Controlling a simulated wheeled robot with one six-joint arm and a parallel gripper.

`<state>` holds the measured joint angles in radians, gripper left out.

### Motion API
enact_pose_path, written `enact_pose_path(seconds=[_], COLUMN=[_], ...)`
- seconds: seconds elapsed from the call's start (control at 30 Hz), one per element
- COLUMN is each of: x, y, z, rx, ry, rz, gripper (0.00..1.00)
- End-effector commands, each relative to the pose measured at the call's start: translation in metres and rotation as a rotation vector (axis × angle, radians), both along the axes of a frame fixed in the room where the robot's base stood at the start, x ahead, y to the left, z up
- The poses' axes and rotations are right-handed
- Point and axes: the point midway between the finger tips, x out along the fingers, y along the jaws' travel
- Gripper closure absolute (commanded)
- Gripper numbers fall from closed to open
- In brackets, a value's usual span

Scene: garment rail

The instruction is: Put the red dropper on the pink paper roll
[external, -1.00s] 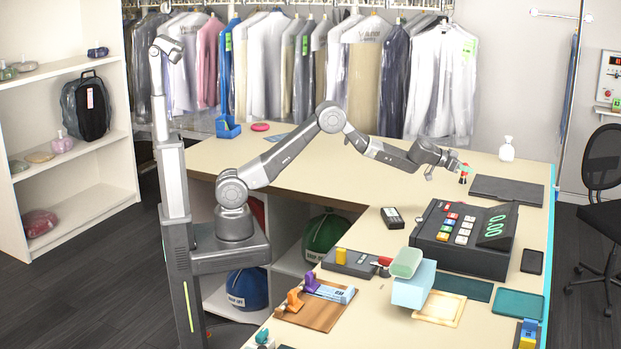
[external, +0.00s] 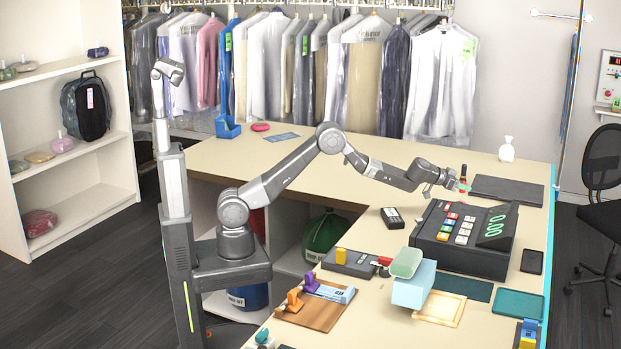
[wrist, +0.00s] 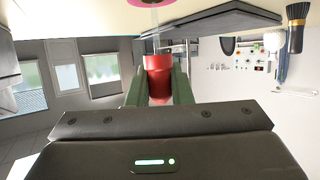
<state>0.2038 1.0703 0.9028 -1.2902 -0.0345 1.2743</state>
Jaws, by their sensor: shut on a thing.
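The red dropper (wrist: 158,75) is clamped between the two green fingers of my gripper (wrist: 158,92) in the wrist view. Its clear tip reaches toward the top of that picture. The rounded pink edge there, which looks like the pink paper roll (wrist: 172,2), lies on the cream table top, close to the tip. I cannot tell whether they touch. In the external view my gripper (external: 459,187) is low over the far right of the table, left of a dark flat mat.
The dark mat (external: 507,190) lies right of my gripper. A dark brush (wrist: 296,28) is at the right of the wrist view. The black register (external: 465,238) and a small dark device (external: 392,217) stand nearer the front. A white bottle (external: 506,149) stands behind.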

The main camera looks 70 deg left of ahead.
Motion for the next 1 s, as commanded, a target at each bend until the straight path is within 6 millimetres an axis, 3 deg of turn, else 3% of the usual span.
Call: enact_pose_path(seconds=[0.2,0.23,0.33,0.73,1.0], x=[0.000,0.000,0.000,-0.001,-0.028], y=[0.000,0.000,0.000,0.000,0.005], z=[-0.005,-0.003,-0.003,0.002,0.009], rx=[0.002,0.002,0.001,-0.001,0.000], ry=[0.000,0.000,0.000,0.000,-0.002], rz=[-0.001,-0.001,0.000,0.000,0.000], gripper=[1.00,0.77,0.59,0.59,0.59])
